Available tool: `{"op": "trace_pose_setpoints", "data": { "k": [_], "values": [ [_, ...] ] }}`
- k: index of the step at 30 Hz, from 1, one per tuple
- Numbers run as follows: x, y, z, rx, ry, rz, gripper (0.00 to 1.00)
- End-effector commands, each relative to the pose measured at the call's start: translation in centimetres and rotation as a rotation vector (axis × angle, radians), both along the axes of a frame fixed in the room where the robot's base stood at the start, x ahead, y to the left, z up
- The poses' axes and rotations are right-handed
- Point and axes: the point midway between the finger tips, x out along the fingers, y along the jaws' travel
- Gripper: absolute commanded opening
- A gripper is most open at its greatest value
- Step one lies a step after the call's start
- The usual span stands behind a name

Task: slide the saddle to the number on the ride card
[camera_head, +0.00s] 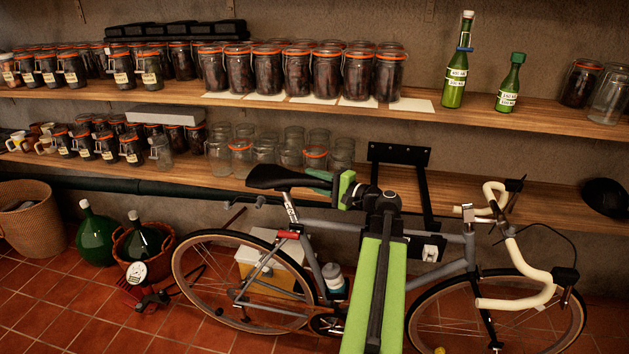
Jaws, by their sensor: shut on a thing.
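The black saddle (278,177) sits on a pale seatpost (291,208) with small dark marks, on the grey bicycle (340,228). The saddle's nose points right. My gripper (323,180) comes in from the right and is shut on the saddle's nose, partly hiding it. The marks on the seatpost are too small to read. A small white tag (430,253) shows near the bicycle's top tube; I cannot tell whether it is the ride card, and no number on it is readable.
A wall bracket (398,153) stands behind my arm. The lower shelf (460,188) runs close behind the saddle, with empty glass jars (291,153) above it. The upper shelf (540,122) holds filled jars and two green bottles (457,75). A pump (142,285) stands at left on the tiles.

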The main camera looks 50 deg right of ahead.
Motion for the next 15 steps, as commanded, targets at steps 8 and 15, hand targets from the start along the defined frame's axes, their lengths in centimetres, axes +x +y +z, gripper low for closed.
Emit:
{"op": "trace_pose_setpoints", "data": {
  "k": [8, 15],
  "values": [
    [1.0, 0.6, 4.5, 0.004, -0.004, 0.001, 0.00],
    [1.3, 0.8, 4.9, 0.004, -0.004, 0.000, 0.00]
  ]
}}
